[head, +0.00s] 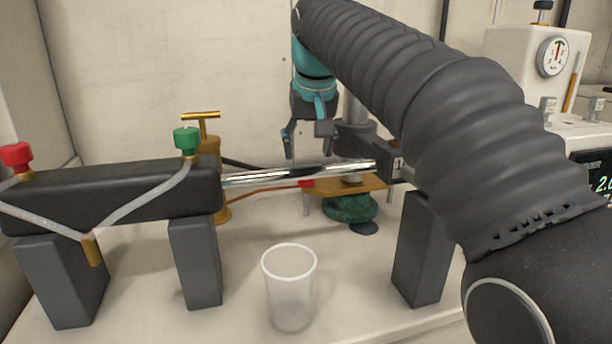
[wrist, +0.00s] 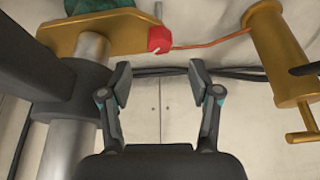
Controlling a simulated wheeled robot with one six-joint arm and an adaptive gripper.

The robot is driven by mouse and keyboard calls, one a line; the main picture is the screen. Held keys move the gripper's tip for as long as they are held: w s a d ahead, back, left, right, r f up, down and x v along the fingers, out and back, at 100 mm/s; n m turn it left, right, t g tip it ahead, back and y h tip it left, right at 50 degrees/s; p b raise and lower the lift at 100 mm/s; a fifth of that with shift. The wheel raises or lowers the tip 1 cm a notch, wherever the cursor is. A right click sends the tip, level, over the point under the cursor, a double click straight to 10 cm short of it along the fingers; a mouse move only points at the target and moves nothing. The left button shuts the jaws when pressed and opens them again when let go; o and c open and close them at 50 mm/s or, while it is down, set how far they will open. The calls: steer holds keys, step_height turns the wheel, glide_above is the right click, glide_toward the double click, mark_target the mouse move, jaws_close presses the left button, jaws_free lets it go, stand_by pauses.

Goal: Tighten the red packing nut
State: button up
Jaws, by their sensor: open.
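The red packing nut (head: 306,184) is small in the head view, partly hidden behind the shiny shaft, at the left end of a brass plate (head: 374,184). In the wrist view the red nut (wrist: 160,39) shows as a faceted piece at the plate's edge, with an orange-brown line running right from it. My gripper (head: 308,139) hangs above and behind the shaft. In the wrist view my gripper (wrist: 161,76) is open and empty, and the nut appears past the fingertips, roughly centred between them. I see no contact.
A brass pump (head: 207,152) stands left. Red (head: 15,156) and green (head: 187,138) knobs top the left bar. A clear cup (head: 290,290) stands in front. A gauge box (head: 520,75) is at right.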

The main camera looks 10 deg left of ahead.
mark_target(306, 174)
steer(key=b+x, duration=0.1)
steer(key=x, duration=0.5)
steer(key=shift+w+f, duration=0.15)
steer(key=shift+f, duration=0.2)
steer(key=c, duration=1.1)
